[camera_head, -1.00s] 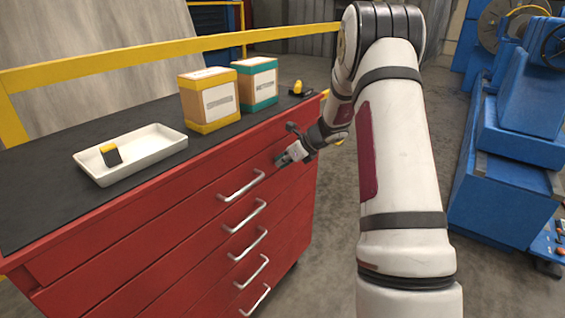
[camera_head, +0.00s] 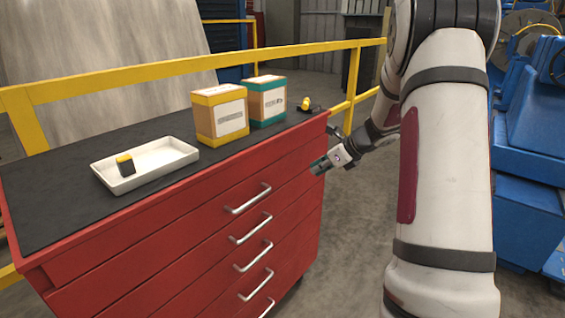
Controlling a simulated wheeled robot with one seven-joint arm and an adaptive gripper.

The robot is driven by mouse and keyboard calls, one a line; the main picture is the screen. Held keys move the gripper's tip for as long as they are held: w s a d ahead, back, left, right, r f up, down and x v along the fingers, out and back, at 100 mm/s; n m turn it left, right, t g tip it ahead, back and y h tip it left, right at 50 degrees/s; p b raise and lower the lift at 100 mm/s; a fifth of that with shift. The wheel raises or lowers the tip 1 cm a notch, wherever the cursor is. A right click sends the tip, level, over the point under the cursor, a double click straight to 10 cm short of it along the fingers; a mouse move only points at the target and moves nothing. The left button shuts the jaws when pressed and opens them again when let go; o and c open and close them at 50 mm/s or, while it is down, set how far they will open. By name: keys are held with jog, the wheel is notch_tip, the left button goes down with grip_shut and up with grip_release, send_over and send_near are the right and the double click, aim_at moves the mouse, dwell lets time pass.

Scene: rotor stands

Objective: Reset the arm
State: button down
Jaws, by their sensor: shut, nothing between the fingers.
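My gripper (camera_head: 319,167) is at the right side of the red tool cabinet, just in front of its upper right part in the picture. It is shut and empty. My arm runs from the top right of the view, with its large white links filling the right side, and folds back down to the gripper. I cannot tell the exact gap between the gripper and the cabinet.
The red cabinet (camera_head: 200,226) has several silver drawer handles and a black top. A yellow rail (camera_head: 160,68) runs behind; blue machinery (camera_head: 520,170) stands right.

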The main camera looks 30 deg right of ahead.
jog(key=s+a+r+n+g+p, duration=0.1)
jog(key=s+a+r+n, duration=0.4)
jog(key=a, duration=0.3)
jog(key=s+a+r+n+g+p, duration=0.1)
jog(key=s+a+r+n, duration=0.4)
jog(key=a, duration=0.3)
jog(key=s+a+r+n+g, duration=0.2)
jog(key=s+a+r+n, duration=0.25)
jog(key=a+n, duration=0.2)
jog(key=s+a+r+n+h+p, duration=0.1)
jog(key=s+a+n, duration=0.2)
jog(key=s+n, duration=0.4)
jog(key=s+a+r+n+h+p, duration=0.1)
jog(key=s+a+n+h, duration=0.1)
jog(key=s+n, duration=0.6)
jog(key=s+a, duration=0.1)
jog(key=s, duration=0.5)
jog(key=shift+s+r, duration=0.2)
jog(key=shift+r, duration=0.1)
jog(key=shift+a+n, duration=0.1)
jog(key=shift+n, duration=0.15)
